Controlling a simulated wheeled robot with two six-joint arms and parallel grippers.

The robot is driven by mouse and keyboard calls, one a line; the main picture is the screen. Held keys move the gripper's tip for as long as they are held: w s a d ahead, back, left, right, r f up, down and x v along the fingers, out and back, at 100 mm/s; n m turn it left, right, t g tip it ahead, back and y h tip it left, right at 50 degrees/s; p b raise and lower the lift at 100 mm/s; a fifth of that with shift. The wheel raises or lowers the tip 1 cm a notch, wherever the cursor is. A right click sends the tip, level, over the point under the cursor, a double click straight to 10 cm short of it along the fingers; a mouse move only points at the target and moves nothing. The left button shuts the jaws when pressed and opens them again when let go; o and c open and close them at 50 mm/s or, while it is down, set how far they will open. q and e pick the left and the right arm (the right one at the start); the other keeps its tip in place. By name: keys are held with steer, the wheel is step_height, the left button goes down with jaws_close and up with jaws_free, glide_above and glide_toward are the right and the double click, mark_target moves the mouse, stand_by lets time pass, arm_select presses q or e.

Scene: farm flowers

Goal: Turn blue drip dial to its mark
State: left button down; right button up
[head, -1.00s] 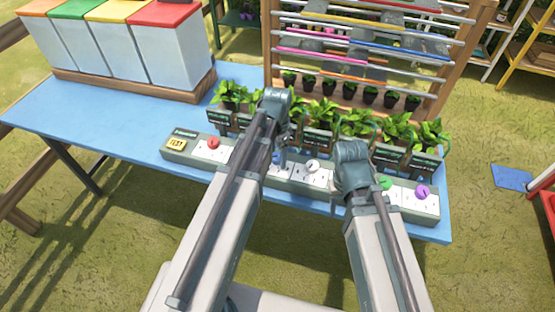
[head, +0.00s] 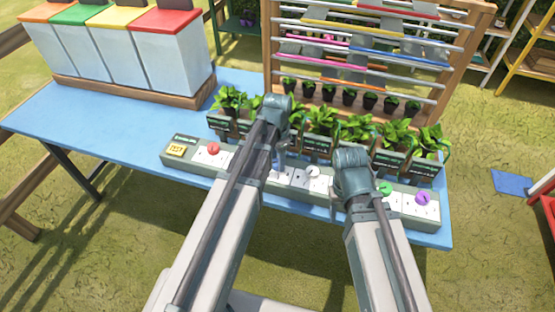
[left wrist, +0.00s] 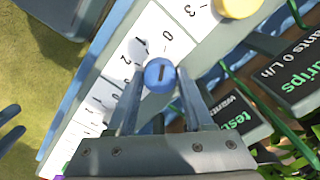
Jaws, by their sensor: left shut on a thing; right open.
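The blue dial (left wrist: 160,75) shows in the left wrist view, with a dark pointer line on its top. It sits on a white scale plate (left wrist: 150,30) marked with numbers such as 0, 1, 2 and 3. My left gripper (left wrist: 160,92) is shut on the blue dial, one finger on either side. In the head view my left gripper (head: 280,158) reaches down to the dial strip (head: 350,196), and my arm largely hides the dial.
The strip also bears a yellow TEST button (head: 177,150) and red (head: 213,148), white (head: 313,171), green (head: 385,188) and purple (head: 422,198) dials. A yellow dial (left wrist: 238,6) is near the blue one. Potted plants (head: 360,128) with dark signs stand behind.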

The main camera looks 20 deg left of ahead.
arm_select(q)
steer(key=n, duration=1.1)
steer(key=shift+n, duration=2.2)
steer(key=shift+c, duration=1.4)
jaws_free()
